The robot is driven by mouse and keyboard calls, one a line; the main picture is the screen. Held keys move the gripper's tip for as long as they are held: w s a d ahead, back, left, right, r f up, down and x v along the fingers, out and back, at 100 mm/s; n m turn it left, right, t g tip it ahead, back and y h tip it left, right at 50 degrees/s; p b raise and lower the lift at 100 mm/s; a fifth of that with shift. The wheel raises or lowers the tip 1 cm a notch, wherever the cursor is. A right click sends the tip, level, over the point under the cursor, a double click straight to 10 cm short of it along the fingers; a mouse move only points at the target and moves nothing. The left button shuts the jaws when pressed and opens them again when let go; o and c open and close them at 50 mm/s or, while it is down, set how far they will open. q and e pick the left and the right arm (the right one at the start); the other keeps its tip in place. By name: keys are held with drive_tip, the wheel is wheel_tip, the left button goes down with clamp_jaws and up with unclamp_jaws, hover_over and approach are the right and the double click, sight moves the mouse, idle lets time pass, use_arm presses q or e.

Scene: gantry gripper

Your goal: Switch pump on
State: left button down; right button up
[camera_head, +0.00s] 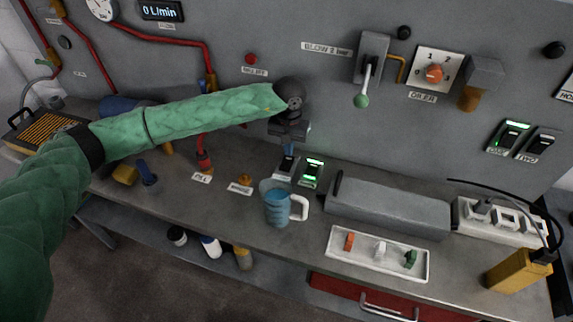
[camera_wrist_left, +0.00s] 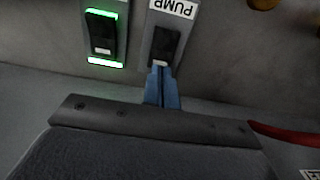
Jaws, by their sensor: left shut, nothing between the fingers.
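The pump switch (camera_wrist_left: 165,43) is a dark rocker on a grey plate, with a white PUMP label upside down in the left wrist view. No green light shows on it. In the head view this switch (camera_head: 287,166) stands on the bench beside a green-lit switch. My left gripper (camera_head: 289,150) points down at it, with its blue fingers shut and empty. In the left wrist view the fingertips (camera_wrist_left: 162,72) overlap the label-far end of the rocker; I cannot tell whether they touch. My right gripper is not in view.
The neighbouring switch (camera_head: 312,171) glows green. A blue jug (camera_head: 276,206) stands just in front. A grey box (camera_head: 390,208) and a white tray (camera_head: 379,268) with small coloured parts lie to the right. The wall panel carries a green-knobbed lever (camera_head: 361,100) and an orange dial (camera_head: 435,73).

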sight(289, 158)
use_arm(q)
drive_tip(key=shift+f+b, duration=1.05)
drive_tip(key=shift+b, duration=0.1)
idle(0.9)
drive_tip(key=shift+r, duration=0.1)
drive_tip(key=shift+r+b, duration=0.5)
drive_tip(key=shift+r, duration=2.95)
